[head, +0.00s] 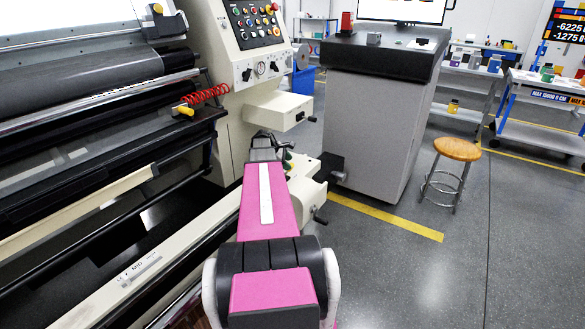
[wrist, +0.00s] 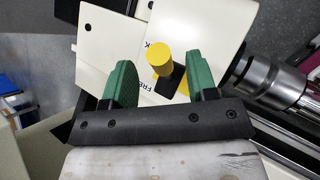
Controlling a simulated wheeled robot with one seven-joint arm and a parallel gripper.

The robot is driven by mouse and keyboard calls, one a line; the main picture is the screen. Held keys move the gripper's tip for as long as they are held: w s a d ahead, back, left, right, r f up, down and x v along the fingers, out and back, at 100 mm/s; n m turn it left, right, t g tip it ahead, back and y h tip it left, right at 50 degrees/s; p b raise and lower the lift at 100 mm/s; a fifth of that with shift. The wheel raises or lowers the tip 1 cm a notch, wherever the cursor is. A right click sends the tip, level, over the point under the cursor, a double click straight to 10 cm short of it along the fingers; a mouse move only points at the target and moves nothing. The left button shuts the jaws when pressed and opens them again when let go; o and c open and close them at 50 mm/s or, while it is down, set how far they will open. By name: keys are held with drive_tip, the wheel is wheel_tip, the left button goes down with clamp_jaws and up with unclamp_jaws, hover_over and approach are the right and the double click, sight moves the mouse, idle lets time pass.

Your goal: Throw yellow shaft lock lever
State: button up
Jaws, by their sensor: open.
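The yellow shaft lock lever (wrist: 160,57) shows in the wrist view as a yellow round knob on a short black arm, in front of a cream plate (wrist: 195,30) with partly hidden lettering. My gripper (wrist: 162,68) is open, with one green finger left of the knob and one right of it. The knob appears between the fingers in the picture; I see no contact, and the depth between them is unclear. In the head view my gripper (head: 287,155) is small and mostly hidden beyond my pink arm, at the end of the machine. I cannot make out the lever there.
A steel shaft end (wrist: 265,80) lies close to the right finger. In the head view the control panel (head: 258,25) and a cream box (head: 278,108) stand beyond my gripper. A grey cabinet (head: 365,130) and a stool (head: 457,150) stand right.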

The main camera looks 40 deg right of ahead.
drive_tip(key=shift+v, duration=2.75)
